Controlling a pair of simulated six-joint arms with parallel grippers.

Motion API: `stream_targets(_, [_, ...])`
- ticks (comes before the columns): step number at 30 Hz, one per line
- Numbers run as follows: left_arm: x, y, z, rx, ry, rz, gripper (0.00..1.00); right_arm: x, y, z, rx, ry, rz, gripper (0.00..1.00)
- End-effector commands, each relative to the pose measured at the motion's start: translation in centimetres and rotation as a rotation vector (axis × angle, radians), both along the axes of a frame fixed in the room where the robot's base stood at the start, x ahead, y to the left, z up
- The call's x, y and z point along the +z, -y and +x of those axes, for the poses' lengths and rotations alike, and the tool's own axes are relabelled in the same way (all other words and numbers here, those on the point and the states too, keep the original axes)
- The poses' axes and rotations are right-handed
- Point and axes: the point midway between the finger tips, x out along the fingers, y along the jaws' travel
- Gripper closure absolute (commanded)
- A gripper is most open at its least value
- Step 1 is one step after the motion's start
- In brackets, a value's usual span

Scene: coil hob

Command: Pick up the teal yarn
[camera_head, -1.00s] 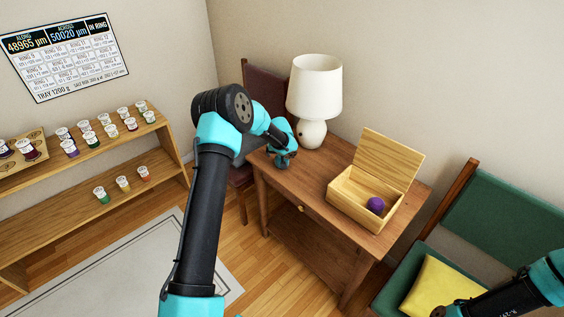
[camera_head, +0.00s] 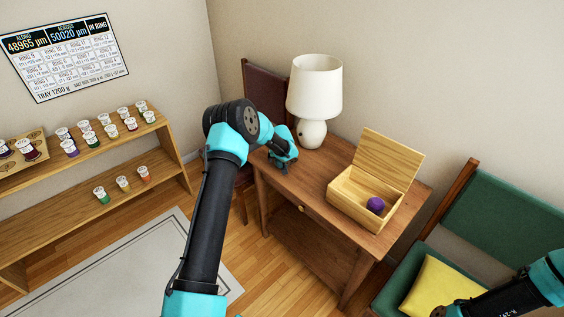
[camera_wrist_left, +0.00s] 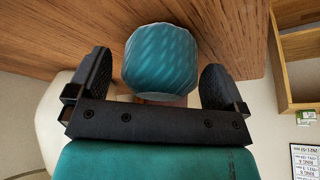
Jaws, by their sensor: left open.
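The teal yarn (camera_wrist_left: 161,62) is a ridged ball on the wooden side table in the left wrist view. My left gripper (camera_wrist_left: 157,78) is open, with one black finger on each side of the ball and small gaps between. In the head view my left gripper (camera_head: 284,165) is low over the left end of the table, left of the lamp. I cannot pick out the yarn there; the gripper and arm cover that spot.
A white lamp (camera_head: 314,90) stands close behind my left gripper. An open wooden box (camera_head: 352,205) holds a purple ball (camera_head: 376,205) on the table's right side. A green chair (camera_head: 510,220) with a yellow cushion (camera_head: 433,287) is at right. The table's front middle is clear.

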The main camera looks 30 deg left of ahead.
Motion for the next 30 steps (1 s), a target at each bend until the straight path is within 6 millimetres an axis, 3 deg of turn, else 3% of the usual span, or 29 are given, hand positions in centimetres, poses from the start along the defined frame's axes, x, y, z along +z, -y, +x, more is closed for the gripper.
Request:
stream_targets(10, [0.0,0.01,-0.03,0.0,-0.001,0.0,0.03,0.0,0.0,0.0,0.0,0.0,0.0,0.57])
stream_targets(27, [0.0,0.02,-0.04,0.0,-0.001,0.0,0.55,0.0,0.0,0.0,0.0,0.0,0.0,0.57])
stream_targets(30, [0.02,0.01,-0.03,0.0,0.0,0.0,0.56,0.0,0.0,0.0,0.0,0.0,0.0,0.57])
